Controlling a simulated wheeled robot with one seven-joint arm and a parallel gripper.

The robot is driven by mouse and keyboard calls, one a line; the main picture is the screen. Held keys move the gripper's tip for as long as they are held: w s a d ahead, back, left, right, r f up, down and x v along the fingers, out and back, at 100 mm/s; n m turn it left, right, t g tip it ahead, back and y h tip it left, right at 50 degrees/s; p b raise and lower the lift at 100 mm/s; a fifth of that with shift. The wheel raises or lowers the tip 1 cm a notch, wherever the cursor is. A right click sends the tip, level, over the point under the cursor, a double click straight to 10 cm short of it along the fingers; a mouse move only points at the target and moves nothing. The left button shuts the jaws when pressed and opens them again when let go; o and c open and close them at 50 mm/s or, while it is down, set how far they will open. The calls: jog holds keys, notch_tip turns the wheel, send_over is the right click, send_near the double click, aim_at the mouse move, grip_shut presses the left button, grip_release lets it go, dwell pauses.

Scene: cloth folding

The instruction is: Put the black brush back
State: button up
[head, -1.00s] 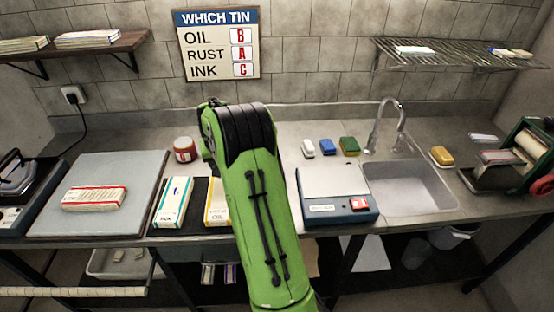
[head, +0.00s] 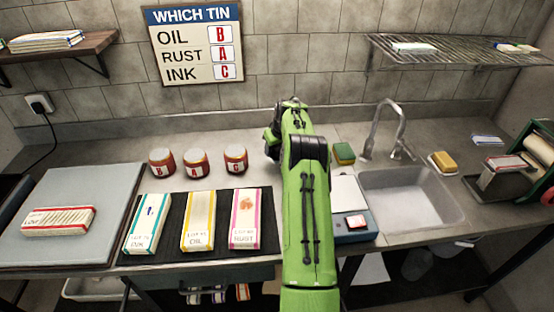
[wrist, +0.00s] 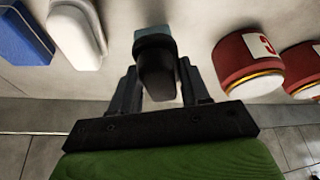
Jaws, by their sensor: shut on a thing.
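The black brush (wrist: 155,55) shows in the wrist view, between the two fingers of my gripper (wrist: 158,85), which is shut on it. It is held near the counter; I cannot tell whether it touches. A white brush (wrist: 77,32) and a blue brush (wrist: 20,35) lie to its left in that view. In the head view my arm hides my gripper, the black brush and the white and blue brushes.
Three red tins, B (head: 161,162), A (head: 196,163) and C (head: 236,160), stand left of my arm. Cloth packets lie on a black mat (head: 268,235). A scale (head: 347,195) and the sink (head: 410,195) are to the right.

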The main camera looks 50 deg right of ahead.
aim_at(275, 156)
notch_tip(275, 156, down, 4)
jog(key=shift+r, duration=0.2)
jog(key=shift+f, duration=0.15)
jog(key=o, duration=1)
